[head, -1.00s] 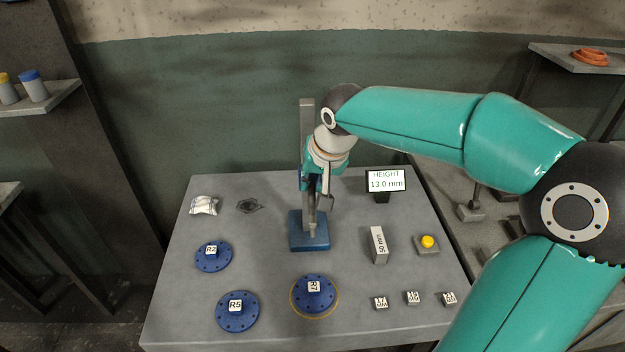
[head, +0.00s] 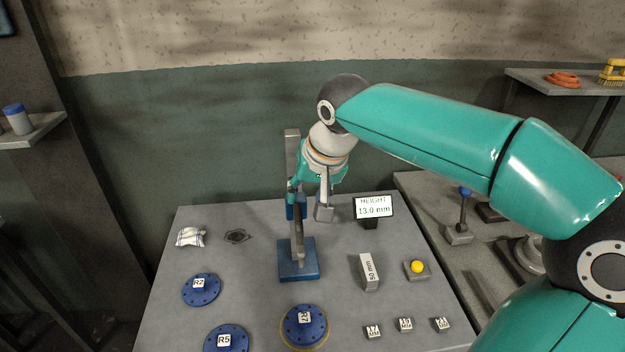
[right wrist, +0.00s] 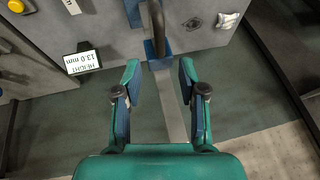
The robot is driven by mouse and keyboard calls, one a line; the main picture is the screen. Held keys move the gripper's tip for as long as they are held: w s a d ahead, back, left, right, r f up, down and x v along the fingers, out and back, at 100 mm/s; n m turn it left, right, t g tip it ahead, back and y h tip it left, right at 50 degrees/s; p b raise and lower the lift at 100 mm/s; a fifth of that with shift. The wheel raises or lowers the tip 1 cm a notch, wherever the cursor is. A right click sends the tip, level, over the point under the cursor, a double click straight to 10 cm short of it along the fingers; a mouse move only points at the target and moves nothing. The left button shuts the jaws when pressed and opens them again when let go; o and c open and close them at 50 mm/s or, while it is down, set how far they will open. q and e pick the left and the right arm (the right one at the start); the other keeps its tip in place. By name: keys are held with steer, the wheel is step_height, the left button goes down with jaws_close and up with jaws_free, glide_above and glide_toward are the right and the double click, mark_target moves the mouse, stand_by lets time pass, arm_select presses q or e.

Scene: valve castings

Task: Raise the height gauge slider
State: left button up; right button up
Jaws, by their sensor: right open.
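The height gauge has a grey upright column (head: 292,150) on a blue base (head: 298,272). Its blue slider (head: 297,208) is partly hidden by my right gripper (head: 308,204) in the head view. A dark curved rod reaches forward and down from the slider. In the right wrist view my right gripper (right wrist: 160,72) is open, with its fingers on either side of the column (right wrist: 172,105). The slider (right wrist: 158,49) shows just beyond the fingertips, with no visible contact. The display (head: 373,207) reads 13.0 mm. My left gripper is out of view.
Blue flanges R2 (head: 201,290), R5 (head: 227,340) and R7 (head: 304,326) lie on the table. A 50 mm block (head: 369,272), a yellow button (head: 417,267) and small marked blocks (head: 405,325) are on the right. A cloth (head: 190,236) lies at the back left.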

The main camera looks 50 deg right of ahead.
steer(key=shift+v, duration=2.4)
steer(key=shift+f, duration=0.1)
